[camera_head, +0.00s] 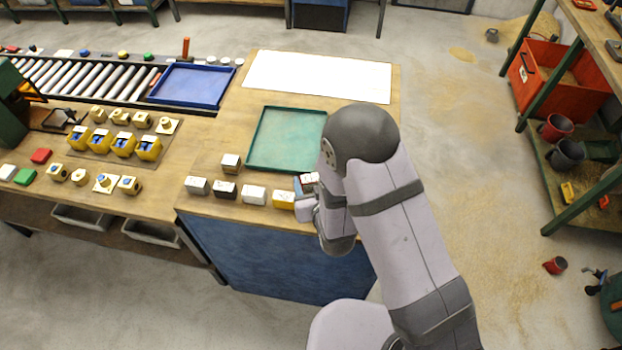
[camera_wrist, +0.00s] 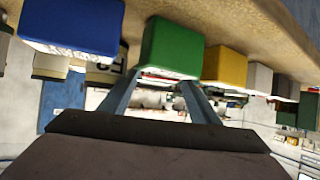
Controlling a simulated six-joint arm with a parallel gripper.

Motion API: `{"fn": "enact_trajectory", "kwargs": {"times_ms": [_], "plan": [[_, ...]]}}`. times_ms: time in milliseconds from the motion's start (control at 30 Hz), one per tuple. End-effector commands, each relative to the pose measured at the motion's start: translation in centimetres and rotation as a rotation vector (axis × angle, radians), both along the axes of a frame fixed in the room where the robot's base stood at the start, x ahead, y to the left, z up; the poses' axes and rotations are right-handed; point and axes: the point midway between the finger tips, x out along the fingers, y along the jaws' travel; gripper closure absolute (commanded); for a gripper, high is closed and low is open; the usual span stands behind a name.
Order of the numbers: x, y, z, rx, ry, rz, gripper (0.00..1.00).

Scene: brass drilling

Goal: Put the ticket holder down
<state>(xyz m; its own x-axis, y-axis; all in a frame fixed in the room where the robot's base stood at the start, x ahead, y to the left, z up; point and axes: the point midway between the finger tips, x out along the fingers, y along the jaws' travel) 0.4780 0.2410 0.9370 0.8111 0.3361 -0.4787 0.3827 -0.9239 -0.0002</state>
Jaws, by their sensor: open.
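I cannot tell for sure which object is the ticket holder. The wrist view appears upside down. In it, a green block (camera_wrist: 172,47) with a pale printed edge stands in a row on the table, between a blue block (camera_wrist: 73,27) and a yellow block (camera_wrist: 227,68). My gripper (camera_wrist: 163,82) is open, and its two fingers reach toward the green block from either side. Whether they touch it is unclear. In the head view my gripper (camera_head: 306,198) is at the table's front edge, mostly hidden by my arm, and the green block does not show.
A row of small blocks, including a yellow one (camera_head: 284,200) and a white one (camera_head: 254,195), runs left of my gripper. Behind it lies a green tray (camera_head: 262,160), a white sheet (camera_head: 320,77) and a blue tray (camera_head: 192,86). Wooden tabletop right of the green tray is mostly hidden.

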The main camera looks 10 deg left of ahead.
Motion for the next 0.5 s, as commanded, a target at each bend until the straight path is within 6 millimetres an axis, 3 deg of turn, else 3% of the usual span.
{"fn": "enact_trajectory", "kwargs": {"times_ms": [367, 500], "plan": [[0.60, 0.24, -0.43, 0.000, 0.001, 0.000, 0.44], [0.59, 0.24, -0.42, 0.000, 0.001, 0.000, 0.72]]}}
